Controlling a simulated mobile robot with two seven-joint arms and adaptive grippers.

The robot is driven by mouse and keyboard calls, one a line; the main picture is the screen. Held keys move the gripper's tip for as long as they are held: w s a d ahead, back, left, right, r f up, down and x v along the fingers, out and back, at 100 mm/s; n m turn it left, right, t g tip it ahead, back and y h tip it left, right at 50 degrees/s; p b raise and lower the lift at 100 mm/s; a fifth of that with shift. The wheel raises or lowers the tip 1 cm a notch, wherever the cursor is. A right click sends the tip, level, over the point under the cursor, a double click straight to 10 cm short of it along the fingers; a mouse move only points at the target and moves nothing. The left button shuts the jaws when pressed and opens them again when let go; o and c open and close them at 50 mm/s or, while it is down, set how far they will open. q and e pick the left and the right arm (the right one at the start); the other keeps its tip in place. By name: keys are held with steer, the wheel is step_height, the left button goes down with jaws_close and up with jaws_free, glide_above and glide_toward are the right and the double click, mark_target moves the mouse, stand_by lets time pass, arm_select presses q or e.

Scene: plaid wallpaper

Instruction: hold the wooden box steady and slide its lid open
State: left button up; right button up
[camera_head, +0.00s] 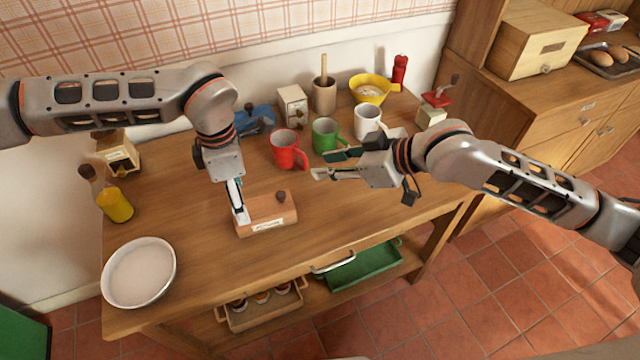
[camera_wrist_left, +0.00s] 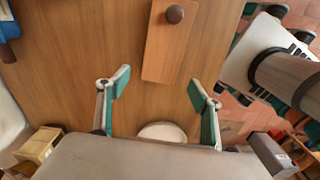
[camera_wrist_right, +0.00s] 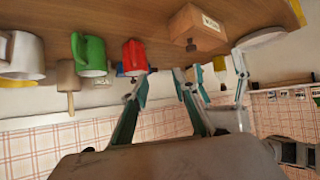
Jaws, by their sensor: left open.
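The wooden box (camera_head: 279,219) lies on the table with a pale label on its front side. Its lid (camera_wrist_left: 168,52) fills the top and has a dark round knob (camera_wrist_left: 174,14) near one end. My left gripper (camera_head: 238,205) points down at the box's left end, partly hiding it. In the left wrist view its fingers (camera_wrist_left: 160,82) are open, near either side of that end, with no clear contact. My right gripper (camera_head: 327,165) is open and empty, right of the box and above the table. The box also shows upside down in the right wrist view (camera_wrist_right: 195,33).
Red (camera_head: 287,149), green (camera_head: 325,134) and white (camera_head: 368,121) mugs stand close behind my right gripper. The table (camera_head: 340,225) is clear right of the box.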

mark_target(262, 203)
arm_select(q)
steer(key=shift+f, duration=0.25)
step_height(262, 203, down, 7)
steer(key=shift+f, duration=0.15)
arm_select(e)
steer(key=shift+n+g, duration=0.6)
steer(key=shift+g, duration=0.3)
steer(key=s, duration=0.1)
steer(key=s+a, duration=0.1)
steer(key=s, duration=0.1)
steer(key=s+a, duration=0.1)
steer(key=s, duration=0.1)
steer(key=shift+s+a+f, duration=0.1)
steer(key=shift+a+f, duration=0.15)
arm_select(q)
steer(key=c, duration=1.3)
steer(key=shift+c, duration=0.2)
